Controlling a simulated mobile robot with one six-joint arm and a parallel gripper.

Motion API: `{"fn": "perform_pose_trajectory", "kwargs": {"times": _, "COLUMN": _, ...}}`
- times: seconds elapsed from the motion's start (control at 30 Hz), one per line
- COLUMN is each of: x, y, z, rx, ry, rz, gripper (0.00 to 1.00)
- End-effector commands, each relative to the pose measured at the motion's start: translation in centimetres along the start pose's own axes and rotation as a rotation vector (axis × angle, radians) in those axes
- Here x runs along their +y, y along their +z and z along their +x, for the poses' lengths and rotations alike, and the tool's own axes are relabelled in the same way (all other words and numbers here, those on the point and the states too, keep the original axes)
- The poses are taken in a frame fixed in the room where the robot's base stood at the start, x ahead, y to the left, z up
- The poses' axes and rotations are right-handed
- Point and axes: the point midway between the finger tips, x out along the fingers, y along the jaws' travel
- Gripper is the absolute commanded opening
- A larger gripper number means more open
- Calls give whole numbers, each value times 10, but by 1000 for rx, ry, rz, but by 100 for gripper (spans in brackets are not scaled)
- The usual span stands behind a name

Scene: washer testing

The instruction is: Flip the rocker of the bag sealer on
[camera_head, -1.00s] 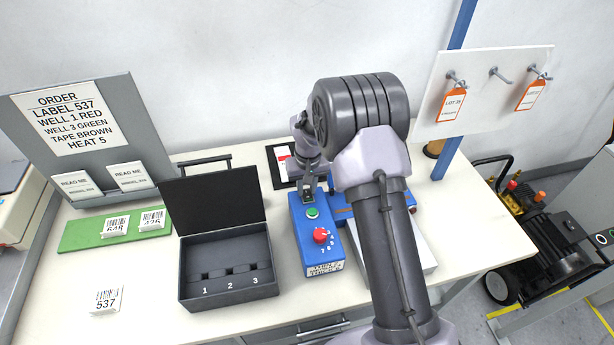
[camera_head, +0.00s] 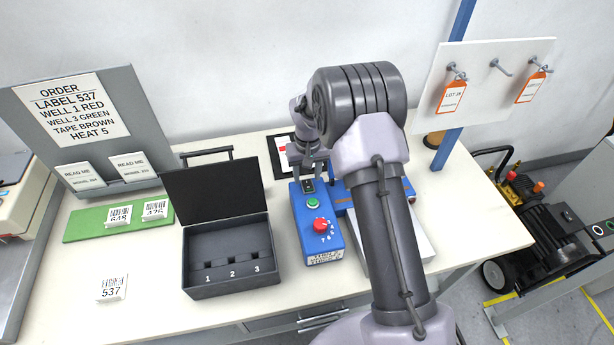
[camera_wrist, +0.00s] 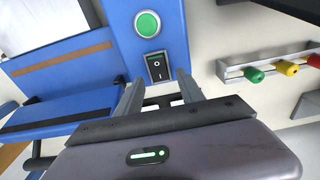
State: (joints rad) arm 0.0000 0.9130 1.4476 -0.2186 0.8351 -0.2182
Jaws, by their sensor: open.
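The bag sealer's blue control box (camera_head: 318,239) stands on the table, with a red knob (camera_head: 320,225) and a green button (camera_head: 313,203). Its black rocker (camera_wrist: 157,67), marked O and I, shows close up in the wrist view below the green button (camera_wrist: 147,24). A green strip shows at the rocker's top edge. My gripper (camera_wrist: 158,92) is open and empty, its two fingers pointing at the box on either side of the rocker's lower end. I cannot tell whether they touch it. In the head view my gripper (camera_head: 308,178) is over the far end of the box.
A black open-lidded box (camera_head: 228,280) with numbered wells stands left of the sealer. A blue bar with a brown strip (camera_wrist: 60,60) lies beside the control box. A rack with coloured pegs (camera_wrist: 270,68) is at the right of the wrist view.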

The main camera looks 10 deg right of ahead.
Motion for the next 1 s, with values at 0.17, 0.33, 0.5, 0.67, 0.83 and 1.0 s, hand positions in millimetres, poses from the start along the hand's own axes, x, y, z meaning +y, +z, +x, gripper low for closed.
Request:
{"fn": "perform_pose_trajectory", "kwargs": {"times": 0.17, "x": 0, "y": -1, "z": -54, "rx": 4, "ry": -1, "rz": 0, "gripper": 45}}
{"fn": "perform_pose_trajectory", "kwargs": {"times": 0.33, "x": 0, "y": -1, "z": -110, "rx": 4, "ry": 0, "rz": 0, "gripper": 45}}
{"fn": "perform_pose_trajectory", "kwargs": {"times": 0.5, "x": 0, "y": -1, "z": -147, "rx": 3, "ry": 0, "rz": -1, "gripper": 45}}
{"fn": "perform_pose_trajectory", "kwargs": {"times": 0.67, "x": 0, "y": 0, "z": -160, "rx": 1, "ry": 0, "rz": 0, "gripper": 45}}
{"fn": "perform_pose_trajectory", "kwargs": {"times": 0.83, "x": 0, "y": 0, "z": -160, "rx": 0, "ry": 0, "rz": 0, "gripper": 45}}
{"fn": "perform_pose_trajectory", "kwargs": {"times": 1.0, "x": 0, "y": 0, "z": -160, "rx": 0, "ry": 0, "rz": 0, "gripper": 45}}
